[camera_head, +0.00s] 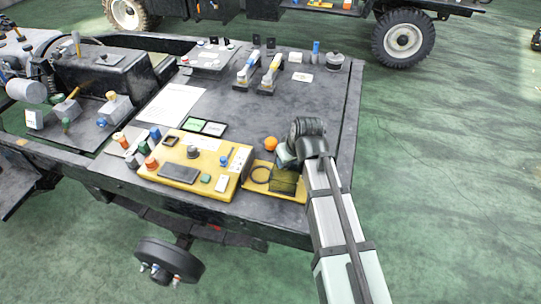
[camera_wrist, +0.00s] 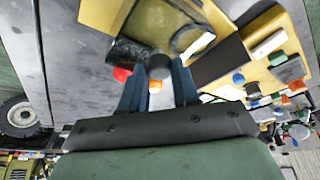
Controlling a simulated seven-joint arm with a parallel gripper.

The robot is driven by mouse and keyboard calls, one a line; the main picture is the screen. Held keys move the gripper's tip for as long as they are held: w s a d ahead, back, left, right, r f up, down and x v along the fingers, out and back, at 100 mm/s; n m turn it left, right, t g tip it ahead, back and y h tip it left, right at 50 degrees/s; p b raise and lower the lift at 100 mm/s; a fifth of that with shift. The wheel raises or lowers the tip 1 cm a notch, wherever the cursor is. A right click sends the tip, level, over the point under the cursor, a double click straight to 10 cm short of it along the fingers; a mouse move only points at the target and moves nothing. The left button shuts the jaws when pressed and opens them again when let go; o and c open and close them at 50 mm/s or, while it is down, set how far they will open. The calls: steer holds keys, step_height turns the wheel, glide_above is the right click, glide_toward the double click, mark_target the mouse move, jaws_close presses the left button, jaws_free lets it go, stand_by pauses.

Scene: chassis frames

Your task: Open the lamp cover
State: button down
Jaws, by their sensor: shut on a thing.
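The lamp cover (camera_head: 284,182) looks like a dark, see-through olive flap on the small yellow panel (camera_head: 257,186) at the table's front right. It also shows in the wrist view as an olive pane (camera_wrist: 158,22) with a dark edge. My gripper (camera_head: 287,158) is over the back of this panel. In the wrist view, my gripper's blue fingers (camera_wrist: 158,85) are shut around a dark round knob (camera_wrist: 158,65) at the cover's edge. The head view hides the fingertips behind my wrist. How far the cover is tilted is hard to tell.
An orange ball-shaped knob (camera_head: 270,143) is just left of my wrist. A larger yellow control box (camera_head: 190,180) with knobs and buttons stands to the left. The table's right edge is close to my arm.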

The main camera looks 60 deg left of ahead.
steer(key=shift+w+d, duration=1.05)
steer(key=c, duration=0.8)
jaws_free()
steer(key=shift+r, duration=0.15)
steer(key=v, duration=1.3)
steer(key=shift+d+r, duration=0.15)
steer(key=shift+r, duration=0.05)
